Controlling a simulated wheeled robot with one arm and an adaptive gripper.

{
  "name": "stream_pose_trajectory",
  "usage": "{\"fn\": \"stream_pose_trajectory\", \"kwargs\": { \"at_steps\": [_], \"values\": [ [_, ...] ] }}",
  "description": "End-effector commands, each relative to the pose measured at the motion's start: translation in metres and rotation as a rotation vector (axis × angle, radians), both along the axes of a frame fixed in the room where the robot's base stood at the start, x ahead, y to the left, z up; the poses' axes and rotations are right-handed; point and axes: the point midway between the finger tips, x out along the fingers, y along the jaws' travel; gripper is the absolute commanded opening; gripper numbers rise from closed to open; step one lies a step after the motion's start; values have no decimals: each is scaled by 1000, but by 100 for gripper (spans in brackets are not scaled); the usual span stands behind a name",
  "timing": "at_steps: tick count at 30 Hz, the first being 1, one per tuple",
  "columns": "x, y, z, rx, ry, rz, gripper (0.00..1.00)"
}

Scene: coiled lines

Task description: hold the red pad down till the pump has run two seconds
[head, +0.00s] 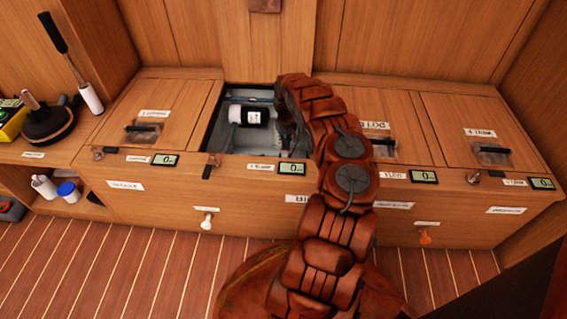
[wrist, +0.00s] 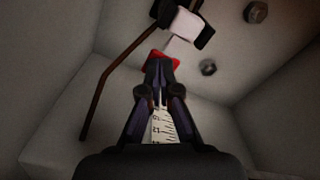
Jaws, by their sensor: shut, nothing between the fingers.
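The red pad (wrist: 172,56) shows in the wrist view just beyond my fingertips, partly covered by them. My gripper (wrist: 159,66) is shut with nothing between the fingers, its tips overlapping the pad in the picture. Whether they press it down I cannot tell. In the head view my arm reaches into the open compartment (head: 208,122), and the gripper is hidden behind it. A white and black cylinder (head: 251,117), which looks like the pump, lies in that compartment. In the wrist view a white block with black ends (wrist: 184,24) sits beside the pad.
A brown rod or pipe (wrist: 104,83) runs along the left in the wrist view. Bolts (wrist: 208,68) stand on the compartment floor to the right. Closed lids (head: 155,112) and small displays (head: 165,160) flank the opening. A plunger-like tool (head: 48,122) stands far left.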

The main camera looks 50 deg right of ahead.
Motion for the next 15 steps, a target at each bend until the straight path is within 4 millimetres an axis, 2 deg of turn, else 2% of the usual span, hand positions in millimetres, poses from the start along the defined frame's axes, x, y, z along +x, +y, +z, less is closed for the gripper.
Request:
{"fn": "stream_pose_trajectory", "kwargs": {
  "at_steps": [1, 15],
  "values": [
    [0, 0, 7, 0, 0, 0, 0],
    [1, 0, 37, -3, -1, 2, 0]
  ]
}}
